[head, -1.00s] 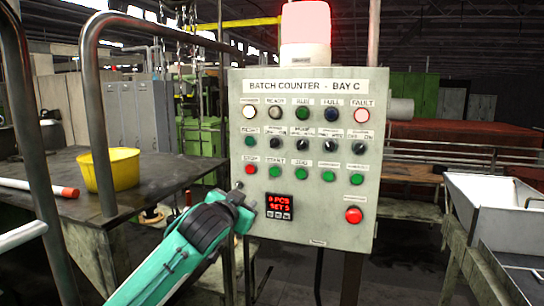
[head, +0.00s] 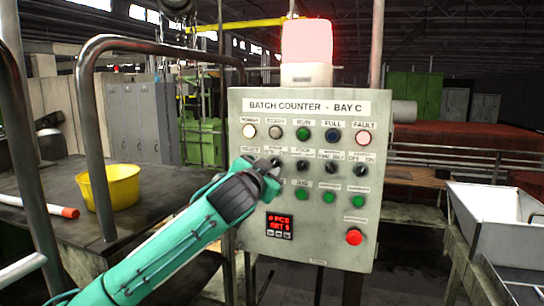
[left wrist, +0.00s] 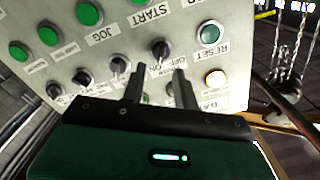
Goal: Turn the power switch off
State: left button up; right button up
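The control panel (head: 330,235), titled BATCH COUNTER - BAY C, stands upright in the head view. A dark knob (head: 276,162) is second in its switch row. In the left wrist view, upside down, this knob (left wrist: 160,50) carries an OFF ON label, next to the green RESET button (left wrist: 208,32). I cannot tell its pointer's direction. My left gripper (head: 272,171) is at the panel's left part, close to this knob. In the left wrist view its fingers (left wrist: 157,72) are apart and empty, with the knob just beyond their tips. Contact is unclear. The right gripper is not in view.
The white lamp (head: 248,131) and the FAULT lamp (head: 364,138) are lit. Similar knobs (head: 303,165) sit close by. A red button (head: 354,237) is lower right. A table with a yellow bucket (head: 112,186) and metal rails (head: 84,110) stand left; a white tray (head: 497,220) stands right.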

aim_at(275, 162)
pick_arm(q)
jog(key=shift+p+x, duration=0.65)
jog(key=shift+x, duration=1.25)
grip_shut()
